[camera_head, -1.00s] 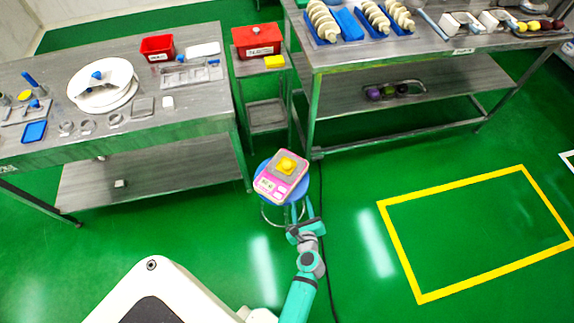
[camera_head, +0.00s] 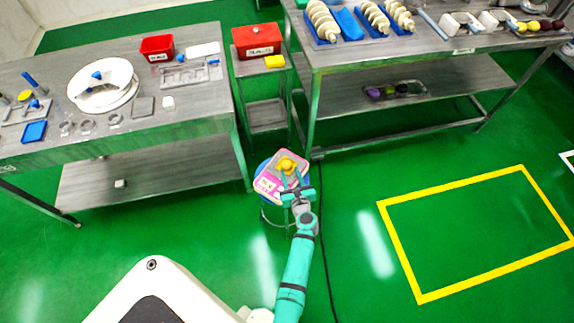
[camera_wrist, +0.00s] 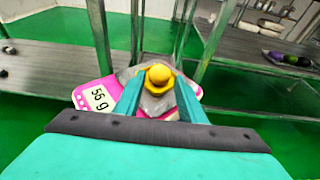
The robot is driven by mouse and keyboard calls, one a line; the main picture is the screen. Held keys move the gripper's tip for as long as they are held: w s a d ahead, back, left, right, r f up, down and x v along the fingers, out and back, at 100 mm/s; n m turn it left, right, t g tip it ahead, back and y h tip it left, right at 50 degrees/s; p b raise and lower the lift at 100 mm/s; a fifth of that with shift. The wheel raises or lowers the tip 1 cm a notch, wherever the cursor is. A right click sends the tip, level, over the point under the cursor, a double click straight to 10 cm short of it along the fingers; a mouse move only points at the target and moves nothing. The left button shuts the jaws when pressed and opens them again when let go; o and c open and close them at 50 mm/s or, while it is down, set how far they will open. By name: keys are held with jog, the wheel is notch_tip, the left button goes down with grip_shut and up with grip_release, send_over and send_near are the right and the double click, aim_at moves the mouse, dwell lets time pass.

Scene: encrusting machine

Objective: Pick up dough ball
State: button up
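The dough ball (camera_head: 286,163) is yellow and round, in a yellow holder on a pink and grey scale (camera_head: 268,184). The scale stands on a blue round stool (camera_head: 262,170). In the wrist view the ball (camera_wrist: 159,75) is centred beyond my fingers, and the scale (camera_wrist: 92,98) reads "56 g". My gripper (camera_head: 292,178) is over the near part of the scale, its fingers pointing at the ball. In the wrist view my gripper (camera_wrist: 157,95) is open, with one teal finger on each side below the ball. Whether the fingers touch anything is unclear.
A steel table (camera_head: 190,118) with a white round plate (camera_head: 118,97) is at left. Another steel table (camera_head: 440,47) is at right. A black cable runs along the floor.

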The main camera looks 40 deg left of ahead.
aim_at(288, 167)
jog(key=shift+x, duration=1.95)
jog(key=shift+d+f, duration=0.1)
